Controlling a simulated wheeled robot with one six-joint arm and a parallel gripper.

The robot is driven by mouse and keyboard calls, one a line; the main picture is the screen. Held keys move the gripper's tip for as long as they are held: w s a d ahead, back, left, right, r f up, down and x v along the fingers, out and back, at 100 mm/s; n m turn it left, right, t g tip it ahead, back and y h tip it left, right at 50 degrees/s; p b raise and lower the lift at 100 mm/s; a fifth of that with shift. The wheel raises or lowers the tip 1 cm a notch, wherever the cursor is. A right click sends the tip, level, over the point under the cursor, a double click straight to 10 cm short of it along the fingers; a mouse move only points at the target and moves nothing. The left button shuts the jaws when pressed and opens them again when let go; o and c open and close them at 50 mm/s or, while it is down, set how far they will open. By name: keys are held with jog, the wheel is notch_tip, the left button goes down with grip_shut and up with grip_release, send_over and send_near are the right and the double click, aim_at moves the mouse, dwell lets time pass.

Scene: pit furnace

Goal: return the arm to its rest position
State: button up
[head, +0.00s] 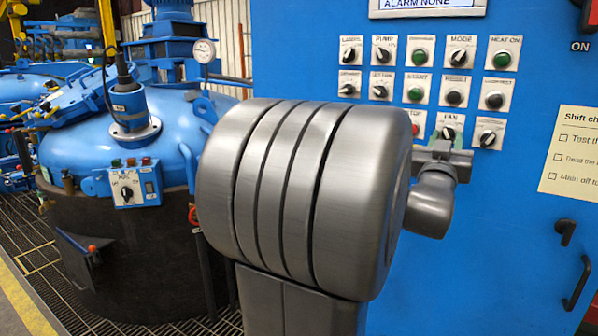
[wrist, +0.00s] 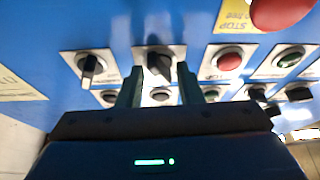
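My arm fills the middle of the head view in front of the blue panel, its large grey joint hiding part of it. My gripper is at the panel by the FAN knob (head: 449,133), mostly hidden behind my wrist in the head view. In the wrist view my gripper (wrist: 160,75) has its two dark fingers apart, with nothing held between them. A black knob (wrist: 158,64) on a white plate shows just beyond the gap between the fingertips. Whether the fingers touch the panel, I cannot tell.
The blue panel (head: 320,50) carries several knobs and buttons and a black handle (head: 577,283). A red button (wrist: 285,12) is close in the wrist view. A blue-topped furnace vessel (head: 85,140) stands left, with grating floor (head: 40,260) beside it.

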jog(key=shift+w+a+r+m+g+h+p, duration=0.1)
jog(key=shift+m+g+h+p, duration=0.5)
jog(key=shift+m+p, duration=1.1)
jog(key=shift+a+r+m+g+h+p, duration=0.1)
jog(key=shift+m+g+h+p, duration=0.5)
jog(key=shift+m+p, duration=1.1)
jog(key=shift+w+r+m+g+h+p, duration=0.1)
jog(key=shift+m+g+h+p, duration=0.45)
jog(key=shift+m+p, duration=1.15)
jog(key=b+v, duration=0.2)
jog(key=v, duration=0.5)
jog(key=shift+s+f, duration=0.2)
jog(key=shift+f, duration=0.2)
jog(key=shift+a, duration=0.15)
